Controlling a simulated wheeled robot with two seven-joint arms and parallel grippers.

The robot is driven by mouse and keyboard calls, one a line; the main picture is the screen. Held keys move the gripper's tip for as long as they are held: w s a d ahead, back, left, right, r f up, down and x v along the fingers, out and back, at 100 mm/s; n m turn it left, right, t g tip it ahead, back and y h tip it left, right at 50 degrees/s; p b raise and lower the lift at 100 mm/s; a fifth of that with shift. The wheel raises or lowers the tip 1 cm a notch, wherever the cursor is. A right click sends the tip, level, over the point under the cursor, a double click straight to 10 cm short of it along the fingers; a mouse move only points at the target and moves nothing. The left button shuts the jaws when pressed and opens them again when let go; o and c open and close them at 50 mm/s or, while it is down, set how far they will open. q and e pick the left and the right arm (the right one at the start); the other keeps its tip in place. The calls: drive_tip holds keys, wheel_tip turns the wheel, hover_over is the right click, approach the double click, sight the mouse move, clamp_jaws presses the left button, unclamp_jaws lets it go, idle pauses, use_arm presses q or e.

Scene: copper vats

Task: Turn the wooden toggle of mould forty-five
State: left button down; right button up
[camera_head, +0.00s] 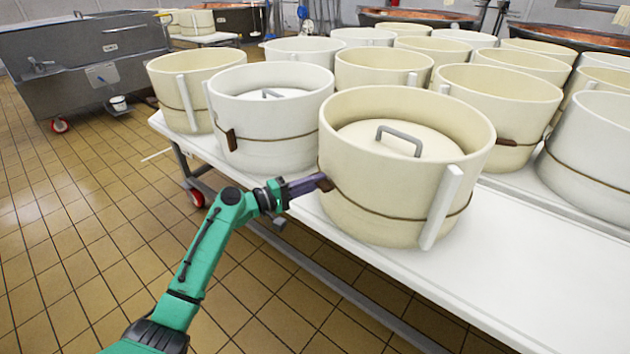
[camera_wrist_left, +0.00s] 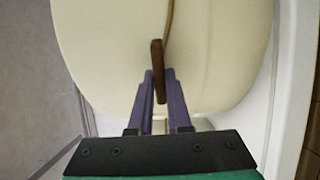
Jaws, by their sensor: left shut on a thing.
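The nearest cream mould (camera_head: 390,165) stands on the white table, with a lid (camera_head: 405,142) and grey handle inside it. A brown cord runs round its wall to a wooden toggle (camera_head: 325,182) on its left side. The toggle also shows in the left wrist view (camera_wrist_left: 158,62), lying along the line between the fingers. My left gripper (camera_head: 316,184) reaches in from the left and is shut on the toggle, its purple fingers (camera_wrist_left: 160,85) on either side of it. I cannot read a number on the mould. My right gripper is not in view.
A white mould (camera_head: 270,130) with its own toggle (camera_head: 231,139) stands close behind to the left. Several more moulds crowd the white table (camera_head: 520,262) behind and to the right. The tiled floor on the left is open, with a steel vat (camera_head: 85,62) beyond.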

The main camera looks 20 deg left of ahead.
use_arm(q)
drive_tip(key=c, duration=0.9)
unclamp_jaws()
drive_tip(key=shift+o, duration=0.2)
drive_tip(key=v, duration=1.4)
drive_tip(key=shift+s+a, duration=0.2)
drive_tip(key=shift+s, duration=0.05)
